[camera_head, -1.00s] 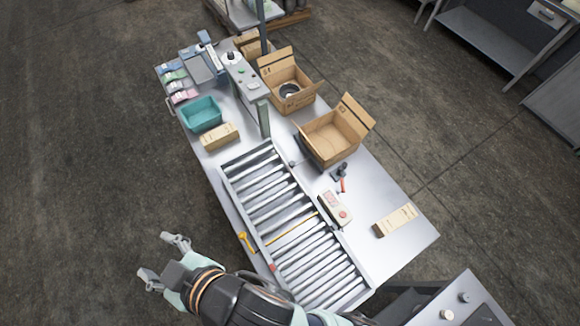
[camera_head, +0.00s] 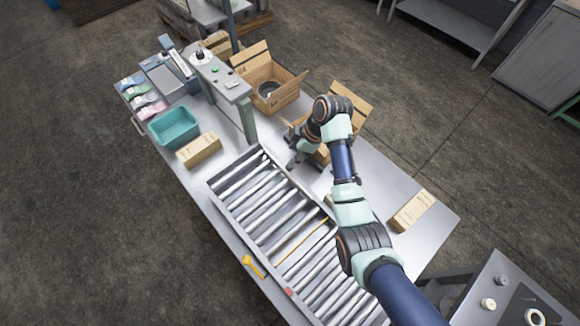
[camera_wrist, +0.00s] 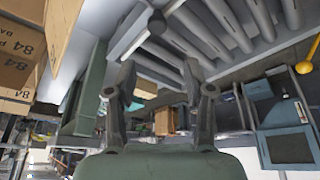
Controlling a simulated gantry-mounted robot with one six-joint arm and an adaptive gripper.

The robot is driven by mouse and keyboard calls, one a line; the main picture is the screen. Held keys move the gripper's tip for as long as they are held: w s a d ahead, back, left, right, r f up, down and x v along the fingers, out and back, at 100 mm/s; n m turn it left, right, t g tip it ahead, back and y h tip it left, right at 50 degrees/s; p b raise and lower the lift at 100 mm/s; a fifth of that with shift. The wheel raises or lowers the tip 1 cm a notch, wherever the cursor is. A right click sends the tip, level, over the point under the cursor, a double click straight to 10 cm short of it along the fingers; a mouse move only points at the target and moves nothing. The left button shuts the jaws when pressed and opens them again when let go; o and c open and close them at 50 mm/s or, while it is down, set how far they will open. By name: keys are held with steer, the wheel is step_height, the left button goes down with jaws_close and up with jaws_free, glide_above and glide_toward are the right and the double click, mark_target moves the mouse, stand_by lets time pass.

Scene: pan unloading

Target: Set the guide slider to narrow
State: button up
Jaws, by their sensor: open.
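My gripper (camera_head: 293,162) is over the right side of the roller conveyor's far end, beside the open cartons. In the wrist view its two dark fingers (camera_wrist: 160,85) are apart, with nothing seen held between them. A small dark knob-like part (camera_wrist: 157,22) shows just beyond the fingertips, next to a pale grey bar (camera_wrist: 125,38); it may be the guide slider, but I cannot tell its setting. The conveyor (camera_head: 235,238) lies along the table, and its rollers (camera_wrist: 215,30) fill the top of the wrist view. My arm hides part of the conveyor's right edge.
An open carton with a dark round item (camera_head: 262,72) stands behind my gripper; another carton (camera_head: 352,98) is partly behind my arm. A grey post frame (camera_head: 248,120) stands at the conveyor's far end. A teal bin (camera_head: 174,128) and small box (camera_head: 199,150) sit left.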

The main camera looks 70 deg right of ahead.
mark_target(289, 170)
steer(key=f, duration=0.5)
steer(key=w+f, duration=0.1)
steer(key=f, duration=0.2)
steer(key=shift+w+d, duration=0.1)
jaws_close()
